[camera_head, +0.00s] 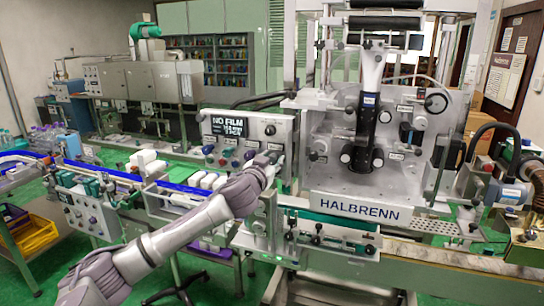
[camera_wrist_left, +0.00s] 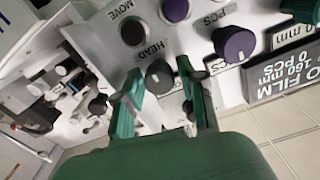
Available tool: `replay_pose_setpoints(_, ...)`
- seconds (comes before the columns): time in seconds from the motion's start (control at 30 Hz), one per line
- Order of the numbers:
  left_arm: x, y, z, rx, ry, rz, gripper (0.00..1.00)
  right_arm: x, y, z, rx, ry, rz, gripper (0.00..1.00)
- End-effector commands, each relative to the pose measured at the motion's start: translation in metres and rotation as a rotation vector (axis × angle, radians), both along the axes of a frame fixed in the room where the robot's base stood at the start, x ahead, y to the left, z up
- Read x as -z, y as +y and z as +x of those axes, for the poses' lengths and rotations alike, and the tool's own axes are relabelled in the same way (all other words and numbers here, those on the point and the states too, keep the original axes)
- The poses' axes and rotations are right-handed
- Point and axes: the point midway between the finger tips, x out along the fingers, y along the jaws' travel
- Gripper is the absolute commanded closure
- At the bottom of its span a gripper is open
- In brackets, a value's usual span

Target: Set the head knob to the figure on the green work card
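The head knob (camera_wrist_left: 159,77), dark with a pale mark, sits on the grey panel beside the printed word HEAD in the left wrist view. My left gripper (camera_wrist_left: 158,72) has its green fingers apart on either side of this knob, with small gaps showing; I cannot tell how deep the tips reach. The pointer's figure is not readable. I cannot make out a green work card. My right gripper is not in view.
The display (camera_head: 227,127) reads NO FILM, 160 mm, 0 PCS. The HALBRENN machine (camera_head: 359,207) stands right of the panel.

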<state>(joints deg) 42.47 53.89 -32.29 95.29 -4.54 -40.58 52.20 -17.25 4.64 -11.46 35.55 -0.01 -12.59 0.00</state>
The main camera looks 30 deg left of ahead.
Motion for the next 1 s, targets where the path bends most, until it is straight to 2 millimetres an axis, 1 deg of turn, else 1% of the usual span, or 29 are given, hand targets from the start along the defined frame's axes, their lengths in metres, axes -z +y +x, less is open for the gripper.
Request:
replay_pose_setpoints(0.27, 0.0006, 0.0001, 0.0016, 0.000, 0.000, 0.000, 0.60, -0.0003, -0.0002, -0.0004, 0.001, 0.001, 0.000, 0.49)
replay_pose_setpoints(0.37, 0.0006, 0.0001, 0.0015, 0.000, 0.000, 0.000, 0.75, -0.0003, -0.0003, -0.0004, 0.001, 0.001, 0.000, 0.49)
replay_pose_setpoints(0.5, 0.0005, 0.0001, 0.0015, 0.000, 0.000, 0.000, 0.98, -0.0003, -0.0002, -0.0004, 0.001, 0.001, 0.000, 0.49)
replay_pose_setpoints(0.53, 0.0005, 0.0003, 0.0015, 0.000, 0.000, 0.000, 1.00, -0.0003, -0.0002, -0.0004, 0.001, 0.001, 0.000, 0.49)
replay_pose_setpoints(0.77, 0.0003, 0.0002, 0.0014, 0.000, 0.004, 0.014, 1.00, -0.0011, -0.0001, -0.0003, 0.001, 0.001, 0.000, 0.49)
replay_pose_setpoints(1.0, -0.0001, -0.0002, 0.0015, 0.000, 0.027, 0.109, 1.00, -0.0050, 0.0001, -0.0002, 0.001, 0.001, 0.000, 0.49)
